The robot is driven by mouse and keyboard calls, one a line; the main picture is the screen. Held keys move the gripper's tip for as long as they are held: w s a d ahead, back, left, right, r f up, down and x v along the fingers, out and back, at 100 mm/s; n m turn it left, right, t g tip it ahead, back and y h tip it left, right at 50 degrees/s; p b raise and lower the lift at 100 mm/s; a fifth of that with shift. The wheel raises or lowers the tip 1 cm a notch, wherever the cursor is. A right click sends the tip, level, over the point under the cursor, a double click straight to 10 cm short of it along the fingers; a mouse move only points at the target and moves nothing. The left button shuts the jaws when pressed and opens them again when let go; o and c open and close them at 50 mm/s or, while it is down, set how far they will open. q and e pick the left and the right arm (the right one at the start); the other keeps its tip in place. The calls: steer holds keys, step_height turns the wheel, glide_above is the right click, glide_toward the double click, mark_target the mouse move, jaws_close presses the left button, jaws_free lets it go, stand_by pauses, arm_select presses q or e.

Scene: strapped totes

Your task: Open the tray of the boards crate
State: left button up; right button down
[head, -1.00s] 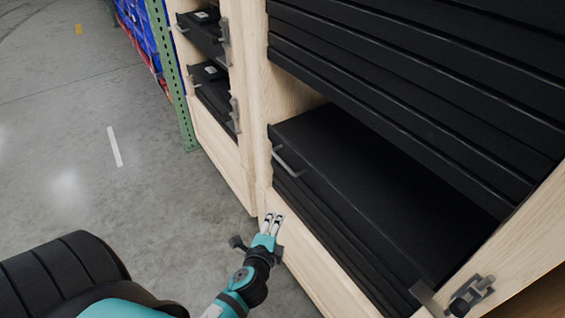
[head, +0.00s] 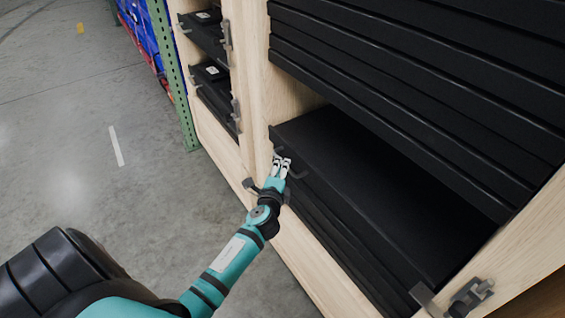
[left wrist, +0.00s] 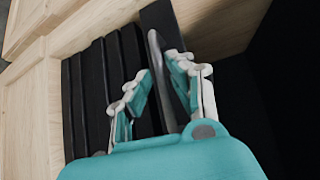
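The boards crate (head: 315,270) is pale wood and holds black trays. The top tray (head: 370,170) of its lower stack has a grey bar handle (head: 297,172) near its left end. The handle (left wrist: 154,48) also shows in the left wrist view. My left gripper (head: 281,161) is at this handle, and its fingers (left wrist: 159,68) are spread, with the bar running between them. I cannot tell whether they touch it. The handle's lower part is partly hidden by the fingers. My right gripper is not in view.
More black trays (head: 420,80) overhang the lower stack. Grey latches sit on the wood, one at the lower right (head: 470,296). A second wooden crate (head: 215,130) with black trays stands at the left, beside a green rack post (head: 172,75).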

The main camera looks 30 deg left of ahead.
arm_select(q)
steer(key=shift+x, duration=1.45)
steer(key=shift+c, duration=0.3)
jaws_close()
steer(key=shift+f, duration=0.1)
